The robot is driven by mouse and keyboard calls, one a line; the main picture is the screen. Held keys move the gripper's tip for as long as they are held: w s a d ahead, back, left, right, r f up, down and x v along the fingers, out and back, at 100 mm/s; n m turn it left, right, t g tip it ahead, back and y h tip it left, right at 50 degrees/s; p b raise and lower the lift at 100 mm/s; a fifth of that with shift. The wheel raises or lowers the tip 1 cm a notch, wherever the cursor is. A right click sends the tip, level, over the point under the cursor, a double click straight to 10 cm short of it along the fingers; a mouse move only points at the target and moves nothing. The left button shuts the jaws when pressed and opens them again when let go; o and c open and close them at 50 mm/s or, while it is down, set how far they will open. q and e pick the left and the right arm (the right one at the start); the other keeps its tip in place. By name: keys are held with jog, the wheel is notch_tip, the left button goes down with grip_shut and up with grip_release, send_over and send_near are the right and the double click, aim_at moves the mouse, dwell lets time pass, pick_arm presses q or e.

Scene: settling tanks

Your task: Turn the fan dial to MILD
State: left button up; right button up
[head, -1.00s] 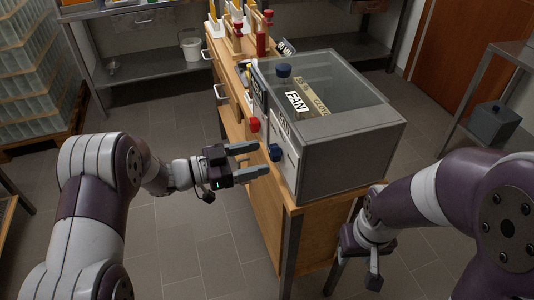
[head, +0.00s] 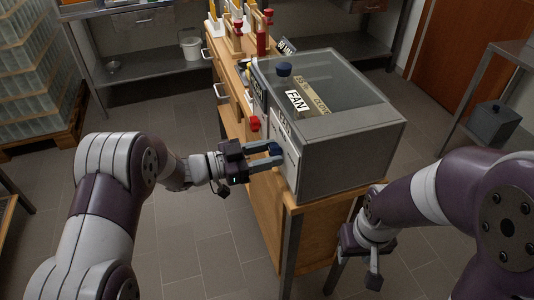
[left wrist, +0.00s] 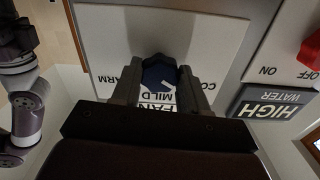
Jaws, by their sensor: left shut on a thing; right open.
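The fan dial is a dark blue knob (left wrist: 158,72) on a white panel (left wrist: 205,35) on the side of the grey box (head: 350,155) labelled FAN. In the left wrist view the panel lettering appears upside down: MILD and FAN sit by the knob, with partly covered words at each side. A pale pointer mark shows on the knob, partly hidden by the gripper. My left gripper (head: 266,154) is shut on the knob, one finger on each side; it also shows in the left wrist view (left wrist: 160,88). My right gripper (head: 365,262) is open and empty, low by the bench's front leg.
A red knob (head: 254,124) is beside the dial, on a panel marked ON and OFF in the left wrist view. A HIGH WATER label (left wrist: 265,104) is near it. The wooden bench (head: 262,215) carries the box. Open floor lies left of the bench.

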pick_arm(q)
jog(key=m+b, duration=0.1)
jog(key=m, duration=0.1)
jog(key=m+b, duration=0.4)
jog(key=shift+f, duration=0.3)
jog(key=m+b, duration=0.3)
jog(key=shift+m+b, duration=0.4)
jog(key=shift+r+m+b, duration=0.25)
jog(key=shift+m+b, duration=0.55)
jog(key=shift+b, duration=0.05)
jog(key=o, duration=1.1)
jog(key=shift+c, duration=0.2)
